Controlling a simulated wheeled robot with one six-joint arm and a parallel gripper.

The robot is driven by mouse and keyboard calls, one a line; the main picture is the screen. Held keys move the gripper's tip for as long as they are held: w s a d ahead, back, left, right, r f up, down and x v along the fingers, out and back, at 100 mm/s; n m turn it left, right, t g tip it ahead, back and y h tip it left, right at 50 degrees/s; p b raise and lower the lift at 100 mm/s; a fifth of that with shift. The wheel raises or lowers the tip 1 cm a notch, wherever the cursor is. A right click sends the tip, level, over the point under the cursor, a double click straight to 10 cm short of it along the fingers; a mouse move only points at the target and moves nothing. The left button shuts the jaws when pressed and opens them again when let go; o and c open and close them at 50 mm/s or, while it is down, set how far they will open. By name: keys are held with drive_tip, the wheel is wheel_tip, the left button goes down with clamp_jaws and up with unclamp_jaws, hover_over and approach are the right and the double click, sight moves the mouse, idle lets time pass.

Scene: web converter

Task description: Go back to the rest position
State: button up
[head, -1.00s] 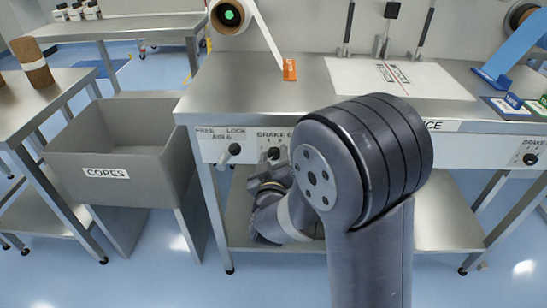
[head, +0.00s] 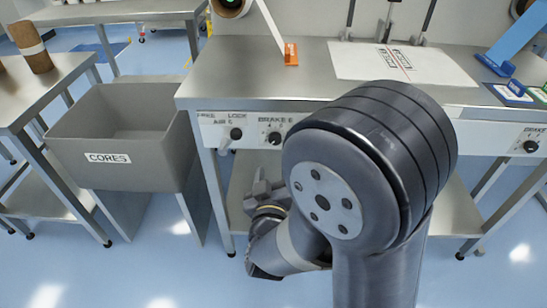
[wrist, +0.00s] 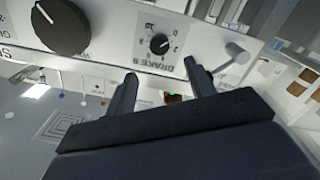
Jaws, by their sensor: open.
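My gripper (head: 262,194) is low in front of the steel bench, below the control panel, in the head view. My own arm partly covers it there. In the wrist view my gripper (wrist: 160,72) shows two dark fingers spread apart with nothing between them. The brake knob (wrist: 159,44), a small black dial on the panel, lies beyond the fingers and apart from them. It also shows in the head view (head: 275,138). A larger black knob (wrist: 61,26) is at the upper left of the wrist view.
The steel bench (head: 265,80) spans the back, with an orange block (head: 291,54) on top. A lever (head: 226,143) sticks out of the panel. A grey CORES bin (head: 110,168) stands left, beside a side table (head: 45,85). Blue floor between bin and arm is open.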

drive_tip(key=shift+s, duration=0.4)
drive_tip(key=w, duration=1)
drive_tip(key=shift+w+d+b, duration=0.2)
drive_tip(key=shift+w+b, duration=0.2)
drive_tip(key=shift+b, duration=0.05)
drive_tip(key=shift+s, duration=0.1)
